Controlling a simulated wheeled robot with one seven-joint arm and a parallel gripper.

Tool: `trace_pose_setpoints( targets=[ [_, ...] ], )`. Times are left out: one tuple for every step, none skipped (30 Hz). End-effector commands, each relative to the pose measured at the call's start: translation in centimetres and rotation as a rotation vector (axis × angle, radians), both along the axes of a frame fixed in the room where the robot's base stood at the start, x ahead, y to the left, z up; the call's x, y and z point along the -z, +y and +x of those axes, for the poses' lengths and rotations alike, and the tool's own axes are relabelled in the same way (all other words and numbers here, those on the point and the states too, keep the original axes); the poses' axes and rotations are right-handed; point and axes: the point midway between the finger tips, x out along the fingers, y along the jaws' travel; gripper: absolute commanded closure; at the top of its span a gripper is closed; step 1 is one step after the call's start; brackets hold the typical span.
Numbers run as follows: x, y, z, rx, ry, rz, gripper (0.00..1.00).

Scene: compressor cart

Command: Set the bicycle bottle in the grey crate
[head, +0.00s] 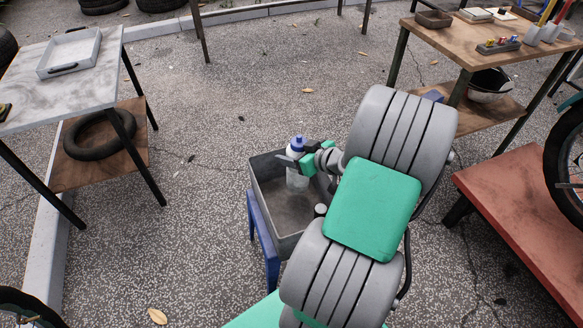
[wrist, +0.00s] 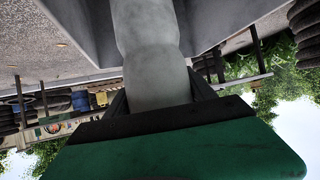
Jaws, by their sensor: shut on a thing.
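The bicycle bottle (head: 297,180) has a pale translucent body and a blue cap. My gripper (head: 303,160) is shut on it near its top. In the head view the bottle is upright, with its body inside the outline of the grey crate (head: 262,207) near the back wall. I cannot tell whether its base touches the crate floor. In the wrist view the bottle (wrist: 150,60) fills the middle between my fingers, and a grey crate wall shows behind it. My arm hides the crate's right side.
The crate rests on a blue stand (head: 262,235). A table with a white tray (head: 70,52) stands left. A wooden workbench (head: 462,42) and a red platform (head: 530,205) are right. The paving behind the crate is clear.

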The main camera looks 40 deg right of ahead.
Motion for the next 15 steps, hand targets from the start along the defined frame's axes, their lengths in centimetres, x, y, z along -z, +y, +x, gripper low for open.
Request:
trace_pose_setpoints(
  targets=[
    [1.2,-0.3,0.8,-0.002,-0.002,-0.002,1.00],
    [1.6,-0.5,1.1,-0.003,-0.003,-0.003,1.00],
    [2.0,-0.7,1.5,-0.002,-0.003,-0.003,1.00],
    [2.1,-0.9,1.7,-0.002,-0.005,-0.004,1.00],
    [2.3,-0.9,1.8,-0.002,-0.005,-0.004,1.00],
    [2.6,-1.0,2.1,-0.001,-0.005,-0.003,1.00],
    [2.9,-1.1,2.2,0.000,-0.005,-0.004,1.00],
    [3.2,-1.2,2.5,0.000,-0.005,-0.004,1.00],
    [4.1,-1.2,2.4,0.000,-0.002,-0.001,1.00],
    [4.7,-1.2,2.4,0.000,-0.002,-0.001,1.00],
    [5.3,-1.2,2.4,0.002,-0.002,-0.001,1.00],
    [5.9,-1.2,2.4,0.002,-0.003,-0.001,1.00],
    [6.1,-1.2,2.4,0.002,-0.003,-0.003,1.00],
    [6.1,-1.3,2.4,0.001,-0.005,-0.003,1.00],
    [6.0,-1.3,2.4,0.002,-0.005,-0.005,1.00]
  ],
)
